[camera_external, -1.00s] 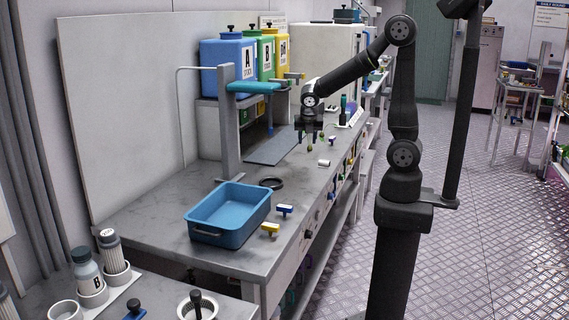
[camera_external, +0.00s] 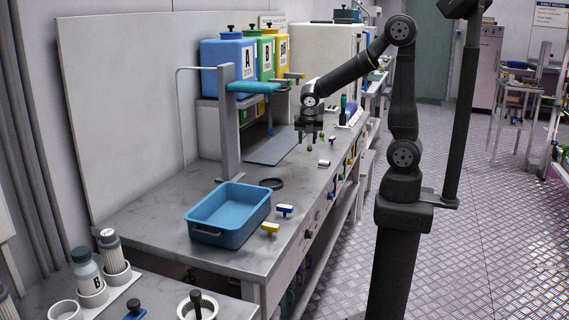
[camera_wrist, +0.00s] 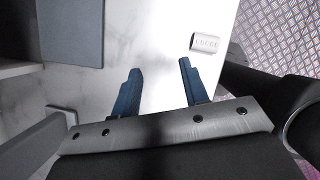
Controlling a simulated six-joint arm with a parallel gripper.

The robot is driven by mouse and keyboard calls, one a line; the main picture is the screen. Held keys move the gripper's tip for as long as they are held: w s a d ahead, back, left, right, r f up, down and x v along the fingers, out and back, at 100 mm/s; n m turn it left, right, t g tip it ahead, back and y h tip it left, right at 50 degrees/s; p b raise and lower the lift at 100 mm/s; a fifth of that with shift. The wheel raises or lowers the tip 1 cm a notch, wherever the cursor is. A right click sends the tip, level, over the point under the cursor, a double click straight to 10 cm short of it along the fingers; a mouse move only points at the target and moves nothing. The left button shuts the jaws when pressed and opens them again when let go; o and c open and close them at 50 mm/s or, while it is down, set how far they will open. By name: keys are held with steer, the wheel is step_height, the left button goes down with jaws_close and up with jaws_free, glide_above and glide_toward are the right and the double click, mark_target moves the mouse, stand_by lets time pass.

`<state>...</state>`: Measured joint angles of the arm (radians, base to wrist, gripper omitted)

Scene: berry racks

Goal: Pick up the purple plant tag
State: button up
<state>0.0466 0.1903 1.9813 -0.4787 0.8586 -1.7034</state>
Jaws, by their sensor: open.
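My gripper (camera_external: 309,137) hangs above the far part of the bench in the external view. In the wrist view my gripper (camera_wrist: 158,68) has its two dark blue fingers apart, with only pale bench surface between them.
A grey-white cylinder (camera_wrist: 206,42) lies on the bench near the right finger; it shows outside too (camera_external: 324,163). A grey upright stand (camera_external: 229,130) is left of my gripper.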

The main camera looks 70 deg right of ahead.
steer(key=shift+o, duration=0.5)
steer(key=shift+d, duration=0.1)
step_height(320, 180, up, 5)
steer(key=m+g, duration=0.2)
steer(key=m, duration=0.4)
glide_above(332, 137)
steer(key=a, duration=0.8)
steer(key=x, duration=1.1)
steer(key=shift+w+d+f, duration=0.15)
steer(key=shift+w+d, duration=0.1)
steer(key=shift+d, duration=0.25)
steer(key=shift+s+d+x, duration=0.15)
steer(key=shift+d+x, duration=0.05)
steer(key=shift+x, duration=1.15)
steer(key=shift+s+d+x, duration=0.1)
steer(key=shift+d+x, duration=0.15)
steer(key=shift+x, duration=1.05)
steer(key=shift+r, duration=0.2)
jaws_close()
